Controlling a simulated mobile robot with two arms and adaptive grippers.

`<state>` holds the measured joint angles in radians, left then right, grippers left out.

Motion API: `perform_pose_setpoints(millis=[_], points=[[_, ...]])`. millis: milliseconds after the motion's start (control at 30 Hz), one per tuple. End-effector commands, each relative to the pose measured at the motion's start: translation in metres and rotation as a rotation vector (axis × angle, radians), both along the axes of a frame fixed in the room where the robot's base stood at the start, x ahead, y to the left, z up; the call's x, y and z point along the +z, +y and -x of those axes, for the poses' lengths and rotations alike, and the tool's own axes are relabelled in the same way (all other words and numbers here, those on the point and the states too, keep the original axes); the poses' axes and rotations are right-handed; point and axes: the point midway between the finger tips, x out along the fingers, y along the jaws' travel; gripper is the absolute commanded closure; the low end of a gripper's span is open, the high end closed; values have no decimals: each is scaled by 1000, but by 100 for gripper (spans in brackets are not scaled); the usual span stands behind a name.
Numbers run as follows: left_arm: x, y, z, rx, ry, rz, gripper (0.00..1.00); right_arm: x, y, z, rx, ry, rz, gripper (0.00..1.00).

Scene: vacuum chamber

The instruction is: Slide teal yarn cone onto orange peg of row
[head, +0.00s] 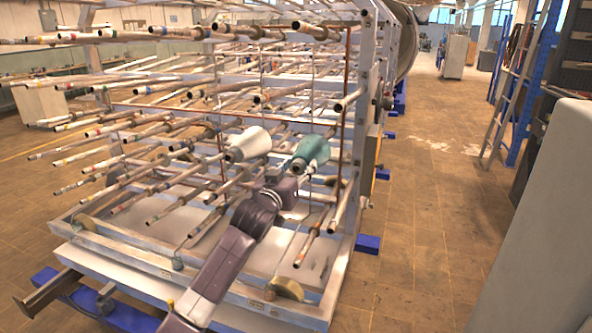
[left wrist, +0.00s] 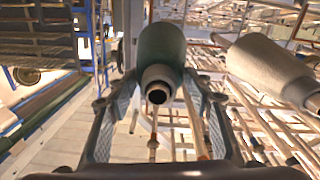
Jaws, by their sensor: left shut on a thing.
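The teal yarn cone (head: 313,148) is near the right front of the rack, with its narrow end toward me. My left gripper (head: 299,167) is shut on it near that end. In the left wrist view the teal cone (left wrist: 160,50) sits between the two fingers of my left gripper (left wrist: 160,88), and its open core faces the camera. Long pegs (head: 187,173) stick out of the rack in rows, with small coloured marks at some tips. I cannot tell which one is the orange peg, or whether the cone is around a peg. My right gripper is not in view.
A white yarn cone (head: 250,144) is on the rack just left of the teal one; it also shows in the left wrist view (left wrist: 268,70). A metal rack post (head: 352,165) stands close to the right. The floor (head: 430,215) right of the rack is clear.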

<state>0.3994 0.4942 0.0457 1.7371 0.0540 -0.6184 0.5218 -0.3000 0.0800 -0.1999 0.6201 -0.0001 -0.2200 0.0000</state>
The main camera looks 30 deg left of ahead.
Motion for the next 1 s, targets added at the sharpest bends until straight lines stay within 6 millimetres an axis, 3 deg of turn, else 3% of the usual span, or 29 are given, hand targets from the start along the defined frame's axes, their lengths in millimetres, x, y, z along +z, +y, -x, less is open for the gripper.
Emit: perform_pose_setpoints(millis=[200,233,400,767,1000], points=[[0,3,-9,0,-2,1,91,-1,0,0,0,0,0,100],[0,2,-9,0,-2,0,51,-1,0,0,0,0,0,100],[0,2,-9,0,-1,0,33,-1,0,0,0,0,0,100],[-3,1,-5,0,4,1,33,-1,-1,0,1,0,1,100],[-3,-6,28,0,3,1,33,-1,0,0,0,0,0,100]])
